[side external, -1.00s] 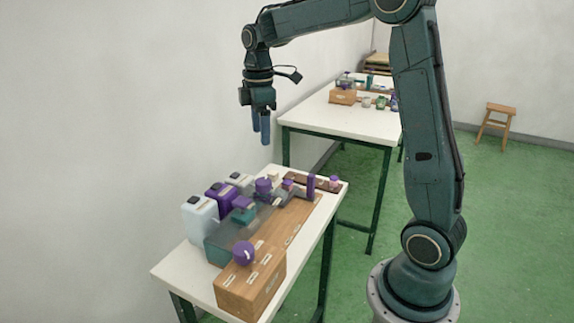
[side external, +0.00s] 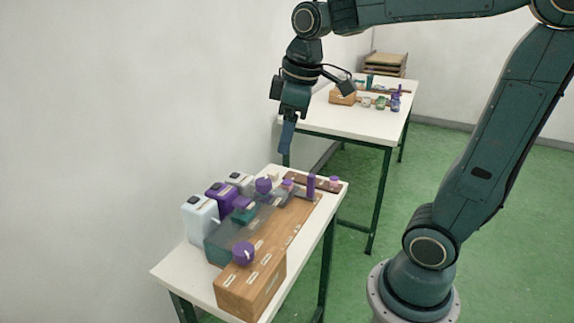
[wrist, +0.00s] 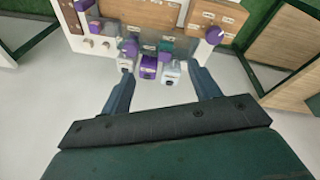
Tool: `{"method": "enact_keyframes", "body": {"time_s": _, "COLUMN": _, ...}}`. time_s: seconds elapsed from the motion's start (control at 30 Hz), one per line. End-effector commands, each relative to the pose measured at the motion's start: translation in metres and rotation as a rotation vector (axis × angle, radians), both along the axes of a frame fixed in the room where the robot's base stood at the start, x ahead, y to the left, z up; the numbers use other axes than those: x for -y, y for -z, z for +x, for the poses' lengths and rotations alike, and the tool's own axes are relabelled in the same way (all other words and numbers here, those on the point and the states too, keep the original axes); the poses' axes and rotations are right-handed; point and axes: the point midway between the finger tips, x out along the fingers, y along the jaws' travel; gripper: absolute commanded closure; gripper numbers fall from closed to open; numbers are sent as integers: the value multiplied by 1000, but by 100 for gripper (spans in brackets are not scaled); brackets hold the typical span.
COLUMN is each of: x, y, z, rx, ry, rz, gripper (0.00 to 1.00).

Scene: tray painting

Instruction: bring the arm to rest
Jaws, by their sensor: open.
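My gripper (side external: 286,137) hangs in the air above the back edge of the near white table (side external: 175,270), fingers pointing down. In the wrist view my gripper (wrist: 160,88) shows two blue fingers spread apart with nothing between them. The bottles on the table show beyond the fingertips, well below them. In the side view one finger mostly hides the other.
A second table (side external: 350,122) stands behind.

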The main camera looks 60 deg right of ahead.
Motion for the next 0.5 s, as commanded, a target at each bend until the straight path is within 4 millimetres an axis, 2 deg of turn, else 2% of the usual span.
{"method": "enact_keyframes", "body": {"time_s": 0.03, "x": -6, "y": -1, "z": -11, "rx": 22, "ry": 23, "rz": 6, "gripper": 38}}
{"method": "enact_keyframes", "body": {"time_s": 0.23, "x": -23, "y": 3, "z": -48, "rx": 103, "ry": 139, "rz": 49, "gripper": 38}}
{"method": "enact_keyframes", "body": {"time_s": 0.5, "x": -39, "y": 18, "z": -92, "rx": 202, "ry": 281, "rz": 126, "gripper": 38}}
